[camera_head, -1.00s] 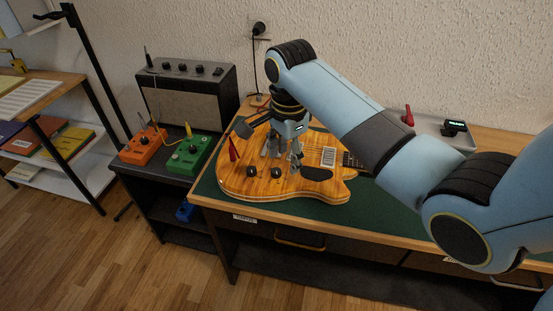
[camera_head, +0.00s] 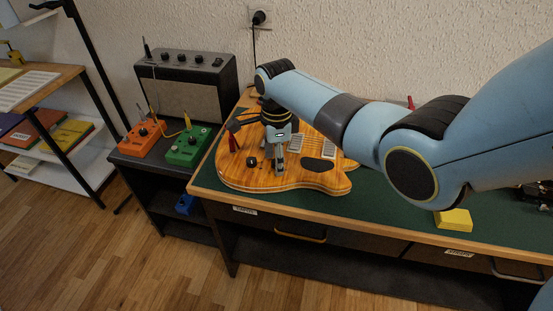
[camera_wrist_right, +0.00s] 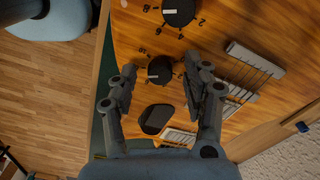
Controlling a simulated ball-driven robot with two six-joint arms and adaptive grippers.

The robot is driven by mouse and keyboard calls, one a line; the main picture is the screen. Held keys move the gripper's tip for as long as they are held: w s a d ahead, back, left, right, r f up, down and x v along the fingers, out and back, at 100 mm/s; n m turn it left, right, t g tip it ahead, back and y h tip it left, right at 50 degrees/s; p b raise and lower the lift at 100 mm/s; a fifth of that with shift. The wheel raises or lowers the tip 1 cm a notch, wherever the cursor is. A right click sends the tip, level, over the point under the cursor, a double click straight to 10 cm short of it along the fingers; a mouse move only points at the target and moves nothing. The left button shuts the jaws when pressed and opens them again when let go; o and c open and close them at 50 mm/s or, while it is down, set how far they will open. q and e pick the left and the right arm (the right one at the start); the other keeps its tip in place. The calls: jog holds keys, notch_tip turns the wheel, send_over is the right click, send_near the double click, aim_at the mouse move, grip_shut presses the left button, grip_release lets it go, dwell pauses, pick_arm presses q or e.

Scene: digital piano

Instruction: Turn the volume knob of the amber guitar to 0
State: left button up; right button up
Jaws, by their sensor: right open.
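The amber guitar (camera_head: 315,181) lies flat on the green-topped bench, with one black knob (camera_head: 251,162) showing to the left of my right gripper (camera_head: 279,165). In the right wrist view, a black knob (camera_wrist_right: 160,70) with a white pointer mark sits between the open fingers of my right gripper (camera_wrist_right: 159,65). The fingers are on either side of it, and I cannot tell whether they touch it. A second black knob (camera_wrist_right: 180,12) with printed numbers around it is beyond the fingertips. Which knob is the volume is not legible. My left gripper is out of view.
The green bench top (camera_head: 390,203) is clear in front right of the guitar, with a yellow block (camera_head: 453,220) farther right. An orange pedal (camera_head: 140,138), a green pedal (camera_head: 189,150) and an amplifier (camera_head: 190,85) stand at the left. A red object (camera_head: 233,142) is close to my gripper.

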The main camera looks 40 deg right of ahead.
grip_shut()
dwell(0.4)
